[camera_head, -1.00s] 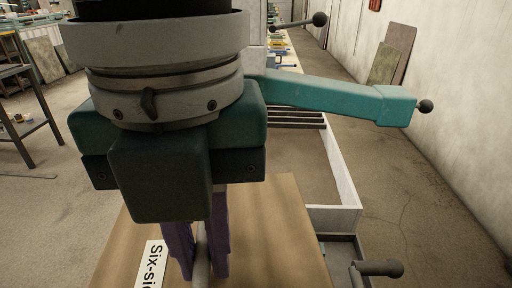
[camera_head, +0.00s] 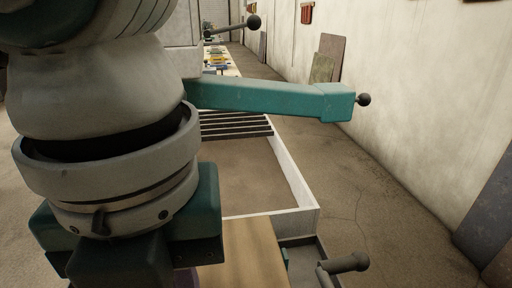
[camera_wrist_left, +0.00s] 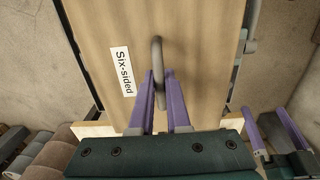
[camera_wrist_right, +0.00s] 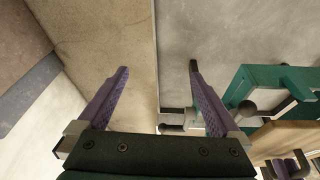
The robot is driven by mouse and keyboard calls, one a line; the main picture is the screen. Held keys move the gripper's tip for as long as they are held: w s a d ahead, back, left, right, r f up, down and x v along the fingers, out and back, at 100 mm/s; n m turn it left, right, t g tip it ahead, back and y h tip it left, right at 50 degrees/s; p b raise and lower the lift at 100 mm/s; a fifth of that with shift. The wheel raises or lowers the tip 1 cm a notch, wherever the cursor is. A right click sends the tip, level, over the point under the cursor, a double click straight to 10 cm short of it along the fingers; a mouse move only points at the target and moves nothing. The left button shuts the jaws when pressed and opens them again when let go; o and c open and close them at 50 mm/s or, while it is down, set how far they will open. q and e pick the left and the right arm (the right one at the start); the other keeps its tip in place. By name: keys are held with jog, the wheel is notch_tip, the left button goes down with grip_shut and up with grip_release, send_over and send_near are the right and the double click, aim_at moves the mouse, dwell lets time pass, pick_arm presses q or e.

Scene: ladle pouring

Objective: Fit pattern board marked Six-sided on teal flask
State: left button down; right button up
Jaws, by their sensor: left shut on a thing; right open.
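The pattern board is a flat tan wooden board (camera_wrist_left: 200,60) with a white label reading "Six-sided" (camera_wrist_left: 122,72) and a grey bar handle. My left gripper (camera_wrist_left: 159,84) is shut on the handle, its purple fingers on either side. In the head view the board (camera_head: 250,255) shows at the bottom, largely hidden by my left arm. A teal frame (camera_wrist_right: 238,88), which appears to be the flask, stands at the right of the right wrist view. The board's fit to it cannot be seen. My right gripper (camera_wrist_right: 158,68) is open and empty.
A white-walled bed (camera_head: 295,175) with dark slats (camera_head: 235,125) lies beyond the board. A teal machine arm (camera_head: 270,97) with a black knob reaches across above it. A grey handle (camera_head: 345,264) sticks out at lower right. Floor is clear at right.

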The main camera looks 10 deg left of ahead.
pick_arm(q)
jog(key=shift+b, duration=0.35)
dwell(0.8)
jog(key=shift+f+b, duration=0.4)
jog(key=shift+f+b, duration=2.05)
jog(key=shift+c, duration=1.3)
grip_release()
jog(key=shift+r+p, duration=2.15)
jog(key=shift+r, duration=0.85)
